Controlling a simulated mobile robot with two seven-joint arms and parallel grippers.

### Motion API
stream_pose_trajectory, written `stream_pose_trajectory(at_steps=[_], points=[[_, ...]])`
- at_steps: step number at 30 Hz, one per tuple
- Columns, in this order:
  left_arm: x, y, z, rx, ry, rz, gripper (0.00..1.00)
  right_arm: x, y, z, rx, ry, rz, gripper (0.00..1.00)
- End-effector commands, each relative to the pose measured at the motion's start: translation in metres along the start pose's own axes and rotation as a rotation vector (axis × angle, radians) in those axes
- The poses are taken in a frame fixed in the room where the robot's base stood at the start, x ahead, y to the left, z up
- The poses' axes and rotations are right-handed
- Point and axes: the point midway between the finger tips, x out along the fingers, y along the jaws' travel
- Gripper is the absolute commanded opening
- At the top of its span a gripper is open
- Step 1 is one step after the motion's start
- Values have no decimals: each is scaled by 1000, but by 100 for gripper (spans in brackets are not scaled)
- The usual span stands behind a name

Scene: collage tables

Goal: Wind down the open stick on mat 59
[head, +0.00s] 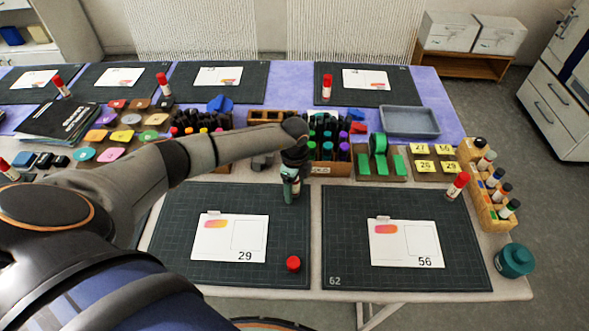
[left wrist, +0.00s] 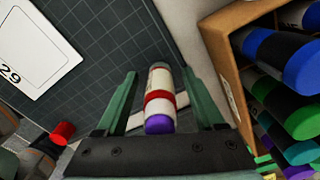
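My left gripper (head: 290,188) points down over the back right part of the near left mat (head: 175,252). In the left wrist view the gripper (left wrist: 160,100) is open, its green fingers on either side of an uncapped stick (left wrist: 159,82) with a white body, red band and purple end. Gaps show between stick and both fingers. In the head view the gripper mostly hides the stick. A red cap (head: 293,263) lies on the mat's front right; it also shows in the left wrist view (left wrist: 62,133). I cannot read this mat's number. My right gripper is out of view.
A card marked 29 (head: 229,238) lies on the same mat. The mat to its right, marked 62 (head: 340,270), has a card 56 (head: 406,241) and a red-capped stick (head: 457,186). A wooden marker box (head: 328,168) stands close behind the gripper.

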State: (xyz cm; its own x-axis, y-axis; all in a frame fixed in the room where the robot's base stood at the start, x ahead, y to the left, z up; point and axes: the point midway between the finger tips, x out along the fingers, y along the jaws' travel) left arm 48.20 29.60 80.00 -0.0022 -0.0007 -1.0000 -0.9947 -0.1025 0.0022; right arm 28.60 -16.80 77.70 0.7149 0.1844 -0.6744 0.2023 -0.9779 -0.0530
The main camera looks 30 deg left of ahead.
Motion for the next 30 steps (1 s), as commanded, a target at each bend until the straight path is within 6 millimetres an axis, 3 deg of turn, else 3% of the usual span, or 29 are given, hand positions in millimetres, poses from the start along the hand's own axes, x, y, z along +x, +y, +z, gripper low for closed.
stream_pose_trajectory(at_steps=[17, 20, 30], points=[[-1, -1, 1, 6, -1, -2, 76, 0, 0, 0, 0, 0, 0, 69], [0, -1, 1, 77, -1, -3, 76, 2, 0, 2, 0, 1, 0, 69], [1, -2, 1, 563, -3, -4, 76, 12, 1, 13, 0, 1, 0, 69]])
